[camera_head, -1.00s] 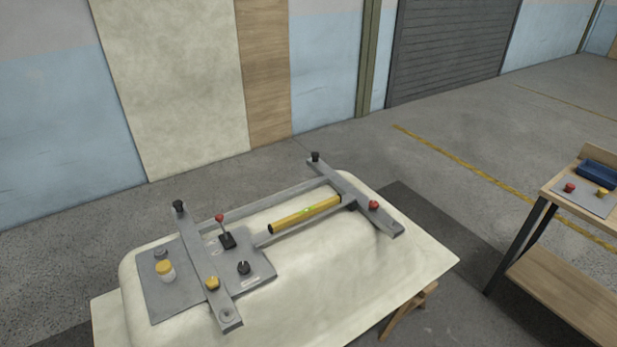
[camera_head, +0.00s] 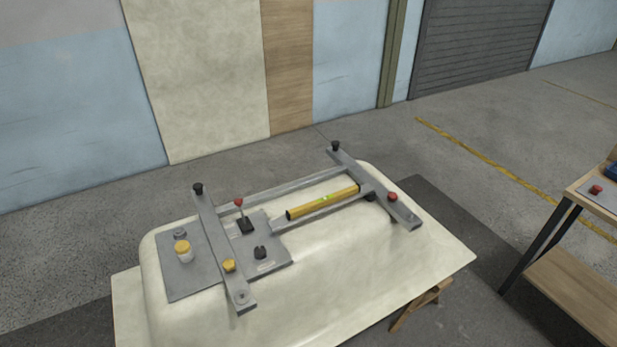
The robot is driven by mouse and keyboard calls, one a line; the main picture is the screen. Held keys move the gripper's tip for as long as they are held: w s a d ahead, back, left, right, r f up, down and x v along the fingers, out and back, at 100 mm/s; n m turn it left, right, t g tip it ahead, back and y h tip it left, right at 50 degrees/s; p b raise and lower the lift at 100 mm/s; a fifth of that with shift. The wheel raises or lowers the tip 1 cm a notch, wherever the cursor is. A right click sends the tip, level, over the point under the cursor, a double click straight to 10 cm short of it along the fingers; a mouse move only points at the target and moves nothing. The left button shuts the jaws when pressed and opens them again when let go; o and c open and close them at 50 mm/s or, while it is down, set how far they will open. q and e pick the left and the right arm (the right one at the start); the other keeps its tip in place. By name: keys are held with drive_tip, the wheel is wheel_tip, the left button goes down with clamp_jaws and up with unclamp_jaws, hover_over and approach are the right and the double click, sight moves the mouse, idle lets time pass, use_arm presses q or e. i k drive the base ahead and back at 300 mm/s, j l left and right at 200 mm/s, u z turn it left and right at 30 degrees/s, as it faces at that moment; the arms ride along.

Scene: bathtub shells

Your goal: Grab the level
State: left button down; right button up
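The level (camera_head: 323,202) is a yellow bar with dark ends and a green vial near its middle. Neither of my grippers is in view.
A wooden workbench (camera_head: 580,290) stands at the right. Open floor lies behind the shell and between it and the bench.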

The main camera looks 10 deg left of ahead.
sight(292, 214)
drive_tip(key=i+l+u, duration=0.35)
drive_tip(key=i+l, duration=0.4)
drive_tip(key=i, duration=0.05)
